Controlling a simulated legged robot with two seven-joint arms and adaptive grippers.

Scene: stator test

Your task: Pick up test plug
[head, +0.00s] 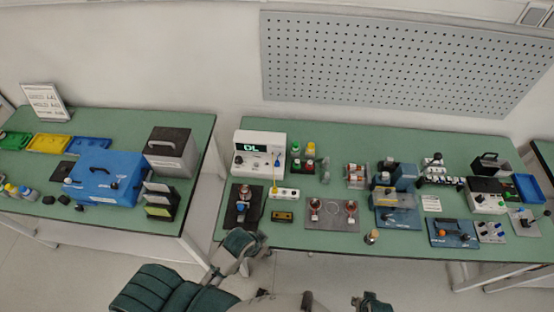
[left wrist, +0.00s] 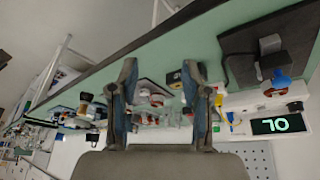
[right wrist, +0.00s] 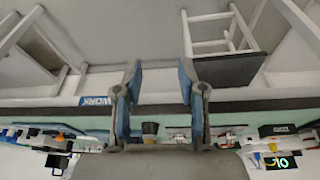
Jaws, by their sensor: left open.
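The tester (head: 250,162) with a lit display stands at the back left of the right bench. A small blue plug-like piece (head: 277,159) and a yellow upright piece (head: 274,182) show beside and in front of it. I cannot tell which piece is the test plug. My right gripper (right wrist: 160,78) is open and empty, low at the front.
A grey plate (head: 345,224) with two copper-coloured round parts lies right of the black pad. A small tan-topped piece (head: 371,237) stands near the front edge. Several devices crowd the bench's right half. A separate left bench holds a blue case (head: 105,175). A stool (right wrist: 225,68) shows in the right wrist view.

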